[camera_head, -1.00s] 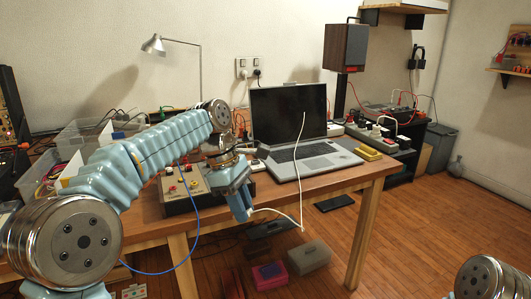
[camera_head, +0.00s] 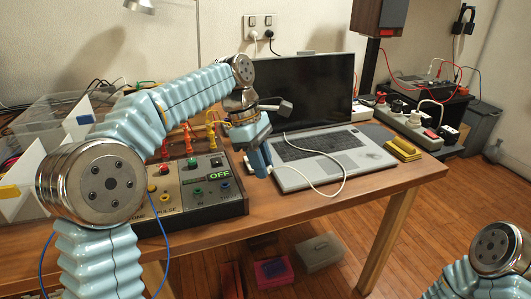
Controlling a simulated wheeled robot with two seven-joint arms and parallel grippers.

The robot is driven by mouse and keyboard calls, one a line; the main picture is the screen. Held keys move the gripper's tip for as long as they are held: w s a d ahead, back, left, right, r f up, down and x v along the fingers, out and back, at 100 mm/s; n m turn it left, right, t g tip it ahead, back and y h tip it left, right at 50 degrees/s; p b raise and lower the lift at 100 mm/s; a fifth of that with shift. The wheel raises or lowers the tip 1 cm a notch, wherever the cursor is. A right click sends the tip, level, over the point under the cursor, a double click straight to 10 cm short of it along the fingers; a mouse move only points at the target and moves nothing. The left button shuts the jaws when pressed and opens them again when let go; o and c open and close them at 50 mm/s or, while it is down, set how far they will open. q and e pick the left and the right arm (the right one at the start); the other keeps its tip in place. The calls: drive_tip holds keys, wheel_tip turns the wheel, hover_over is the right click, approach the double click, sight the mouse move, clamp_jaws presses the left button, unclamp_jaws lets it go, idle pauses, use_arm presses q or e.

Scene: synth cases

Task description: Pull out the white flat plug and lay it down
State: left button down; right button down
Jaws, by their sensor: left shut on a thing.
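My left gripper (camera_head: 259,163) is above the table, between the laptop and the control box, fingers pointing down. It is shut on the white flat plug, which the fingers mostly hide. The plug's white cable (camera_head: 318,192) leaves the fingertips, loops over the laptop's front right and curves back over the keyboard. I cannot tell whether the plug touches the table. My right gripper is out of view; only part of that arm shows at the lower right.
The open laptop (camera_head: 308,178) is close right of the gripper; the control box (camera_head: 195,190) with knobs and cables is close left. Yellow blocks (camera_head: 403,149) lie near the table's right end. A power strip (camera_head: 408,125) with plugs is behind them. Bare tabletop (camera_head: 310,209) runs along the front edge.

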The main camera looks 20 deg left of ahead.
use_arm(q)
drive_tip(key=shift+s+f, duration=0.1)
drive_tip(key=shift+f, duration=0.4)
wheel_tip(320, 180, down, 3)
drive_tip(key=shift+f+b, duration=0.2)
drive_tip(key=shift+b, duration=0.5)
drive_tip(key=shift+f+b, duration=0.5)
drive_tip(key=shift+b, duration=0.15)
drive_tip(key=c, duration=0.9)
unclamp_jaws()
drive_tip(key=shift+r, duration=0.15)
drive_tip(key=s+p+v, duration=0.1)
drive_tip(key=p+v, duration=0.1)
drive_tip(key=v, duration=1.1)
drive_tip(key=shift+w+r+p, duration=0.3)
drive_tip(key=shift+w+p, duration=0.05)
drive_tip(key=shift+w, duration=0.15)
drive_tip(key=shift+a, duration=0.1)
